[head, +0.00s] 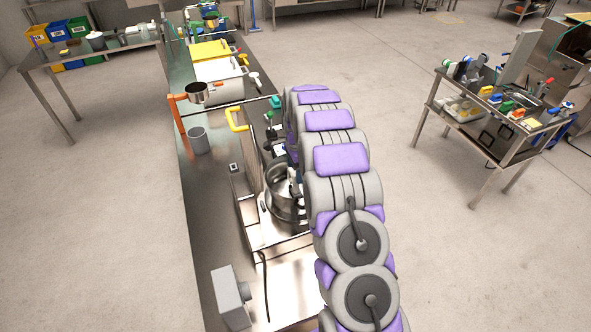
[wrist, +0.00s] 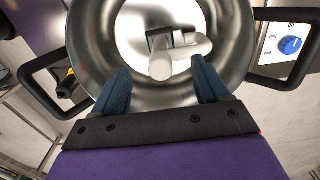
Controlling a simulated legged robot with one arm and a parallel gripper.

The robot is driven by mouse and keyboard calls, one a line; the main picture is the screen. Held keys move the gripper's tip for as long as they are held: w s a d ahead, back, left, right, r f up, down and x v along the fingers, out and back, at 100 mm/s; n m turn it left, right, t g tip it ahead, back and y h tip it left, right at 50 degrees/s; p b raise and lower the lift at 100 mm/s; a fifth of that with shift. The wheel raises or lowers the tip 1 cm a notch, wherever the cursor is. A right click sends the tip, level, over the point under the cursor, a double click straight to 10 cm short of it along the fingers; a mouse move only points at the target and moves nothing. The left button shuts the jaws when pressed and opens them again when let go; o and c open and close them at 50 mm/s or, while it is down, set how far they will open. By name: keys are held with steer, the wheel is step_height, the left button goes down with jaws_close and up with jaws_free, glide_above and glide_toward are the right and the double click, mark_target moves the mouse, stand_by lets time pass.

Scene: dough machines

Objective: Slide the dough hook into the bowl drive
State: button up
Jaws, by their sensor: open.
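The steel bowl (wrist: 232,28) fills the top of the wrist view, with a dark handle on each side. In the head view the bowl (head: 275,180) stands on the metal bench, partly hidden by my arm. A pale grey rounded piece, seemingly the dough hook (wrist: 178,55), shows over the bowl's inside. It has a dark block at its upper end, which may be the bowl drive (wrist: 158,36). My gripper (wrist: 160,68) is open, its blue fingers on either side of the grey piece with gaps. I cannot tell their depth relation. The head view does not show the fingers clearly.
A blue knob (wrist: 290,45) on a white panel is right of the bowl.

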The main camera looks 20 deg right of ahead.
steer(key=shift+r, duration=1.15)
step_height(320, 180, up, 17)
steer(key=shift+d, duration=0.2)
stand_by(0.3)
stand_by(1.0)
steer(key=s+a+f+n+b, duration=0.1)
steer(key=s+a+n+b, duration=0.25)
steer(key=s, duration=0.75)
steer(key=s+a+f+n+g+b, duration=0.15)
steer(key=s+a+n, duration=0.35)
steer(key=s, duration=0.6)
steer(key=s+a+n+b, duration=0.3)
steer(key=s+a+n, duration=0.15)
steer(key=s, duration=0.65)
steer(key=s+f+n+b, duration=0.2)
steer(key=s+f+n, duration=0.3)
steer(key=s, duration=0.9)
step_height(320, 180, down, 3)
steer(key=shift+s+a+r, duration=0.15)
steer(key=shift+s, duration=0.25)
